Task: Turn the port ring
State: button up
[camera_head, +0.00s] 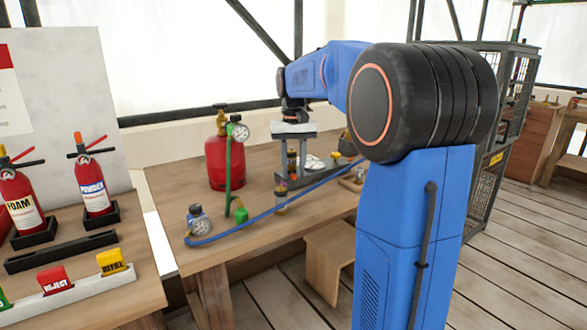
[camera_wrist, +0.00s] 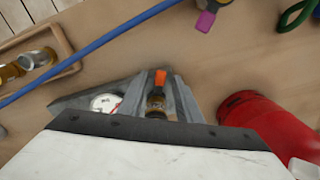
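My gripper (camera_head: 293,141) points down over a grey stand (camera_head: 318,179) on the wooden workbench, in the head view. In the wrist view its pale, dark-edged body seems to fill the bottom. Just beyond that edge is a small brass-coloured fitting (camera_wrist: 156,102) with an orange tip, between grey upright parts. I cannot tell which of these are my fingers and which belong to the stand (camera_wrist: 72,102), or whether anything is touched. A white round dial (camera_wrist: 105,102) sits beside the fitting. I cannot make out the port ring for certain.
A red cylinder (camera_head: 225,163) with a gauge stands left of the stand; it also shows in the wrist view (camera_wrist: 265,123). A blue hose (camera_head: 262,213) crosses the bench front from a gauge (camera_head: 199,219). A wooden tray (camera_wrist: 66,45) holds brass parts. Extinguishers (camera_head: 94,186) stand at left.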

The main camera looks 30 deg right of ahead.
grip_shut()
jog(key=shift+a+m, duration=0.1)
jog(key=shift+m, duration=0.2)
jog(key=m, duration=0.1)
jog(key=w+a+m, duration=0.1)
jog(key=m, duration=0.1)
jog(key=shift+a, duration=0.1)
jog(key=m, duration=0.2)
jog(key=w+m, duration=0.1)
jog(key=m, duration=0.1)
jog(key=shift+a, duration=0.4)
jog(key=m, duration=0.1)
jog(key=w+m, duration=0.1)
jog(key=m, duration=0.1)
jog(key=shift+w+a+m, duration=0.1)
jog(key=shift+a+m, duration=0.1)
jog(key=shift+m, duration=0.1)
jog(key=shift+w+m, duration=0.35)
jog(key=shift+m, duration=0.5)
jog(key=shift+w+m, duration=0.3)
jog(key=shift+m, duration=0.55)
